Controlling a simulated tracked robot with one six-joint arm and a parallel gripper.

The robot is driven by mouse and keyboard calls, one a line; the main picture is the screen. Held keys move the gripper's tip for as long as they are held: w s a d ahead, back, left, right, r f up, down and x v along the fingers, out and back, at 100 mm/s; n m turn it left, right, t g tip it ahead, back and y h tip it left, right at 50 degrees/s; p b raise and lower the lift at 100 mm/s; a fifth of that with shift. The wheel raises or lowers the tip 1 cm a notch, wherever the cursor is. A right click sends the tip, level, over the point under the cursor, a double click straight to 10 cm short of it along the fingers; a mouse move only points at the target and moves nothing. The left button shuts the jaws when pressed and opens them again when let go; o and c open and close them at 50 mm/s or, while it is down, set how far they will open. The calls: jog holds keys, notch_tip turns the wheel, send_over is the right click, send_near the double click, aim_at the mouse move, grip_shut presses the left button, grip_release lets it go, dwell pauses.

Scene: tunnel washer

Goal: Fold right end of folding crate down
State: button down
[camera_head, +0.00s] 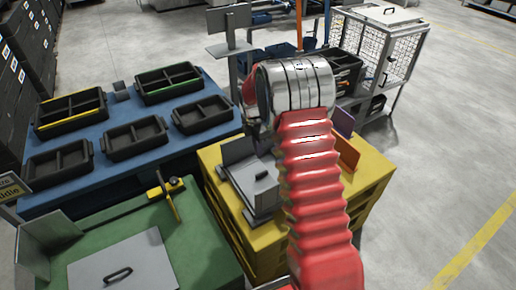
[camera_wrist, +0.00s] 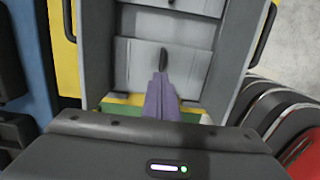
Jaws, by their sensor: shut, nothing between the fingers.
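A grey box-like frame, probably the folding crate (camera_wrist: 93,65), fills the middle of the wrist view. It has long walls at left and right with black handles (camera_wrist: 68,20) and flat grey panels between them. My arm hides the gripper and part of the crate in the head view.
The yellow stand (camera_head: 283,237) carries purple (camera_head: 343,122) and orange (camera_head: 348,153) upright panels at right. A blue table (camera_head: 125,107) with several black trays lies left. A green bench (camera_head: 205,250) is in front. A wire cage (camera_head: 385,45) stands behind; right floor is clear.

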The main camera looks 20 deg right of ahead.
aim_at(263, 172)
jog(key=f, duration=0.7)
jog(key=d+f, duration=0.1)
jog(key=f, duration=0.3)
jog(key=shift+d+f, duration=0.35)
jog(key=shift+f, duration=0.45)
jog(key=shift+s+d+f, duration=0.1)
jog(key=shift+d+f, duration=0.1)
jog(key=shift+f, duration=0.1)
notch_tip(263, 172, up, 15)
jog(key=shift+w+a, duration=0.2)
jog(key=shift+w, duration=0.25)
dwell(0.4)
